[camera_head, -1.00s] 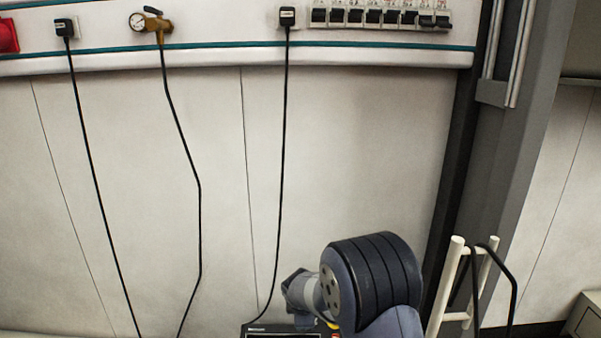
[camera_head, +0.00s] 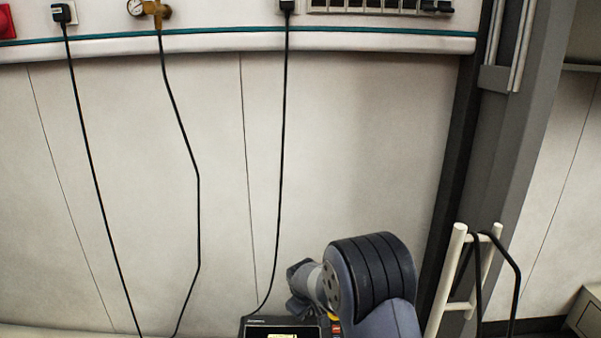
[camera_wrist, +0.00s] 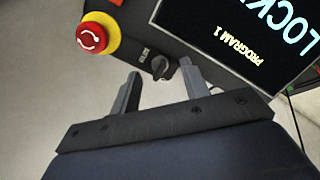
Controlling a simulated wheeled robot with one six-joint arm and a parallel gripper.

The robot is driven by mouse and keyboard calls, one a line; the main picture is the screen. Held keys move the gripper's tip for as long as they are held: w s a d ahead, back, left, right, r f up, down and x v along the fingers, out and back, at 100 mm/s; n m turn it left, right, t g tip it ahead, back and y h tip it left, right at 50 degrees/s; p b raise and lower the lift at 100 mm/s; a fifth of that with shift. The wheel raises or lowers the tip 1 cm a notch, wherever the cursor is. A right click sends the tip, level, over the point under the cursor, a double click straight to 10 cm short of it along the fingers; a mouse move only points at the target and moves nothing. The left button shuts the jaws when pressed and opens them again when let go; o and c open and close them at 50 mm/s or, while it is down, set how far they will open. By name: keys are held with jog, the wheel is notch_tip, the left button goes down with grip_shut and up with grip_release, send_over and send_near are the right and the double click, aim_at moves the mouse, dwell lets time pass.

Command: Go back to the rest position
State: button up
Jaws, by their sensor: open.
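My gripper (camera_wrist: 157,82) is open and empty in the wrist view. Its two fingers are apart, beside a black control panel (camera_wrist: 150,27). A dark rotary knob (camera_wrist: 160,67) lies just beyond and between the fingertips; I cannot tell whether they touch it. A red emergency button (camera_wrist: 92,38) on a yellow collar is at the upper left. A screen (camera_wrist: 245,35) shows "LOCK", partly cut off, and "PROGRAM 1". In the head view the panel's top (camera_head: 257,324) shows at the bottom edge, and my arm hides its right part and my fingers.
Black cables (camera_head: 281,165) hang down the pale wall from a rail with sockets and a brass gauge valve (camera_head: 155,10). A grey post (camera_head: 500,170) and a white rack (camera_head: 447,275) with a black cable stand right of my arm.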

jog(key=m, duration=0.4)
jog(key=shift+m, duration=0.3)
jog(key=m, duration=0.4)
jog(key=shift+d+y, duration=0.15)
jog(key=shift+y, duration=0.15)
jog(key=shift+s+r, duration=0.25)
jog(key=shift+r, duration=0.45)
jog(key=shift+d, duration=0.1)
